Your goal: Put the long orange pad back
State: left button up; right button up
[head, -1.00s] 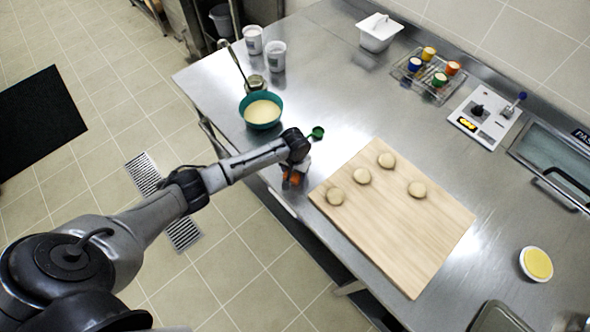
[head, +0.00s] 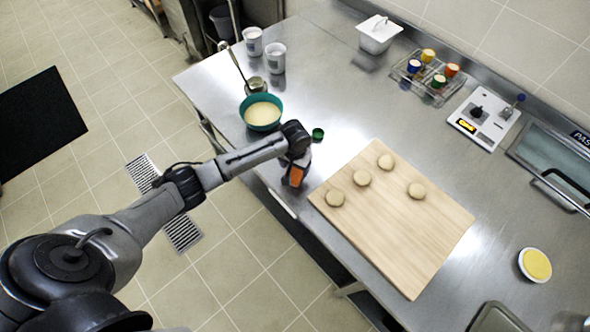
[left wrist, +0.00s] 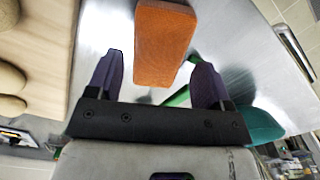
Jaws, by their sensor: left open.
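The long orange pad (head: 296,177) shows just below my left gripper (head: 298,163) in the head view, beside the left corner of the cutting board. In the left wrist view the orange pad (left wrist: 163,45) lies across the gap ahead of the two dark fingers. My left gripper (left wrist: 160,70) is open, with a finger to each side of the pad and visible space between. The pad's near end stops around the fingertips. My right gripper is not in view.
A small green object (head: 318,134) stands near the gripper. A teal bowl (head: 261,112) is behind it. The wooden board (head: 400,230) carries several dough rounds. A wire rack (head: 405,76) with several coloured cups and a scale (head: 484,116) stand at the back. The counter's middle is clear.

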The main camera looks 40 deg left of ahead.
aim_at(295, 171)
pick_arm(q)
notch_tip(295, 171, up, 8)
jog(key=s+d+f+m+t+h, duration=0.1)
jog(key=s+d+f+m, duration=0.4)
jog(key=s+d, duration=0.75)
jog(key=s+a+r+t, duration=0.1)
jog(key=s+r, duration=0.3)
jog(key=s, duration=1.3)
jog(key=shift+s+a+t+y, duration=0.2)
jog(key=shift+s+t+y, duration=0.2)
jog(key=shift+t, duration=0.4)
